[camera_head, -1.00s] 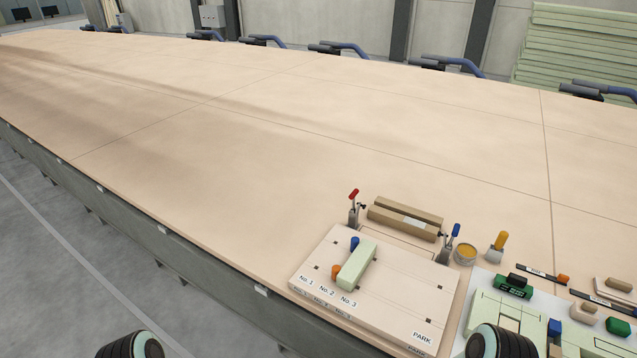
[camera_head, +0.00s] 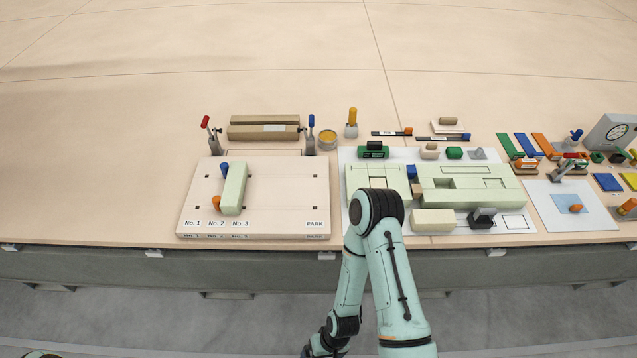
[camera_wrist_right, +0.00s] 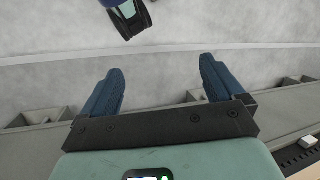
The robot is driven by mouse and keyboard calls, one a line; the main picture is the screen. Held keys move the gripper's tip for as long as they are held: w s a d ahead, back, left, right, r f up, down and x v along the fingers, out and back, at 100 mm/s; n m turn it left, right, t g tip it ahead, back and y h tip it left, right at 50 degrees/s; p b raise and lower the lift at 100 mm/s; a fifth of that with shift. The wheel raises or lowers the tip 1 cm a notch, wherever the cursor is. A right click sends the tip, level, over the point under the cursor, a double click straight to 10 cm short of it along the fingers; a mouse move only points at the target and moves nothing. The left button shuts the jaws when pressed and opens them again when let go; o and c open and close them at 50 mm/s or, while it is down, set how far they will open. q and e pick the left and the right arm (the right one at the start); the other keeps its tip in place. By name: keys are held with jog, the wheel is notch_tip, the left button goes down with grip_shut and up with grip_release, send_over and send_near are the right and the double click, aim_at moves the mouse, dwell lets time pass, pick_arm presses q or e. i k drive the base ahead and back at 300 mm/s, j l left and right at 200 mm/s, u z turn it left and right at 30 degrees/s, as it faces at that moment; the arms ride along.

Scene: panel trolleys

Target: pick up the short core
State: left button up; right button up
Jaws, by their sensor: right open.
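A pale green bar (camera_head: 233,189) lies on the wooden board marked No. 1, No. 2, No. 3 and PARK (camera_head: 280,200) in the head view, beside a blue and an orange knob. A shorter cream block (camera_head: 433,220) lies on the white sheet to the right. No label shows which piece is the short core. In the right wrist view my right gripper (camera_wrist_right: 161,68) is open and empty, its blue fingers wide apart over grey floor by the bench side. It is away from both pieces.
My right arm crosses the bench's front edge and hides part of the white sheet (camera_head: 520,223). Pale green slotted panels (camera_head: 470,185) lie there. Two upright clamps and a brown block (camera_head: 263,132) stand behind the board. The far bench top is clear.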

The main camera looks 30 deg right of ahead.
aim_at(427, 220)
jog(key=z, duration=2.2)
